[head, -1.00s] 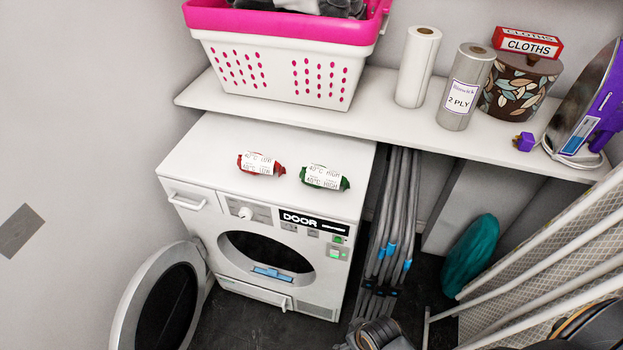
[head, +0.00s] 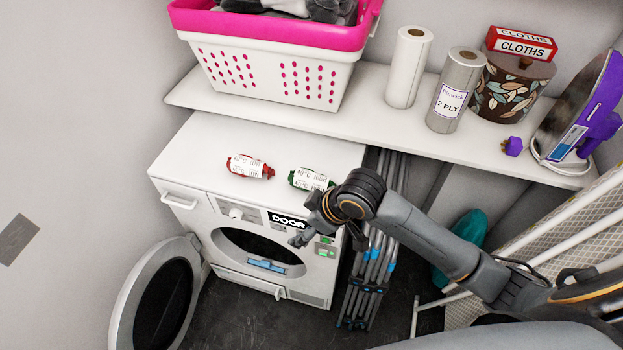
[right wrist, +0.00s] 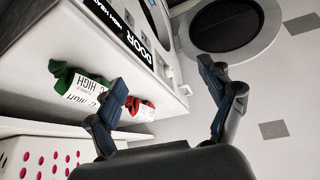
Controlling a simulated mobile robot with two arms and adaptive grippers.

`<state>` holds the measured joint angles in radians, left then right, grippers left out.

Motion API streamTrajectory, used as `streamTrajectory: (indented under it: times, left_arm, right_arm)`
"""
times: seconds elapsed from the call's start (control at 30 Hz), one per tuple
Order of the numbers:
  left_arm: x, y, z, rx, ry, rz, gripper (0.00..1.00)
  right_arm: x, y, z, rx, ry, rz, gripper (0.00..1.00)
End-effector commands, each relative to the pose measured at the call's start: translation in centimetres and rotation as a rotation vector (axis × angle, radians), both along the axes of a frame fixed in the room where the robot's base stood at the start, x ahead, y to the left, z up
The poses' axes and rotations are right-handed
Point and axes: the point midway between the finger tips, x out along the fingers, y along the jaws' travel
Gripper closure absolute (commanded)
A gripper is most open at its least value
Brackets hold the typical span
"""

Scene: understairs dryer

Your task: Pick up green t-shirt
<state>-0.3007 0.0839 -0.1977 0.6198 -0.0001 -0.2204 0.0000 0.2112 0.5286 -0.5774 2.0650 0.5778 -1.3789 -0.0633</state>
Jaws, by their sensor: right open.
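The green t-shirt (head: 303,179) is a small rolled bundle with a white label reading "40°C HIGH". It lies on top of the white dryer (head: 200,160), near the front right corner. In the right wrist view the green t-shirt (right wrist: 60,72) is left of the fingers, apart from them. My right gripper (head: 328,238) is open and empty, in front of the dryer's upper right front. It partly overlaps the t-shirt's right end in the head view. The right wrist view shows its two fingers (right wrist: 162,75) spread apart. My left gripper is not in view.
A red bundle (head: 268,171) with a label lies left of the green one. The dryer's round door (head: 160,295) hangs open at left. A shelf (head: 360,113) behind carries a pink-rimmed basket (head: 265,75) and rolls. Folded grey poles (head: 375,265) stand right of the dryer.

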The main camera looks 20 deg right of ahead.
Motion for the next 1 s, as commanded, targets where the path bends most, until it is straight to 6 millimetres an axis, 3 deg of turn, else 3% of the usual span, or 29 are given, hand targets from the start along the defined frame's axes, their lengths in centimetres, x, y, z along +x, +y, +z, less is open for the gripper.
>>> streamTrajectory:
  times: [0.03, 0.2, 0.4, 0.5, 0.63, 1.0]
  left_arm:
    - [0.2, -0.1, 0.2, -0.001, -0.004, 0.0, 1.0]
    - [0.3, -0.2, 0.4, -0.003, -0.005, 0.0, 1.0]
    - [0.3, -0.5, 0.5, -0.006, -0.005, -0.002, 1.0]
    - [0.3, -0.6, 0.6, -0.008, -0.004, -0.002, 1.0]
    - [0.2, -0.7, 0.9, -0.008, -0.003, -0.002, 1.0]
    - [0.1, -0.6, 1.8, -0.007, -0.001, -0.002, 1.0]
  right_arm:
    - [1.9, -0.9, 1.3, -0.031, -0.019, 0.035, 0.18]
    - [6.0, -4.4, 4.6, -0.105, -0.017, 0.1, 0.18]
    - [8.8, -8.2, 7.8, -0.146, -0.003, 0.093, 0.18]
    - [9.3, -9.1, 8.4, -0.152, 0.001, 0.084, 0.18]
    - [9.9, -9.1, 7.5, -0.151, 0.007, 0.081, 0.18]
    - [12.1, -7.6, 1.6, -0.151, 0.004, 0.082, 0.18]
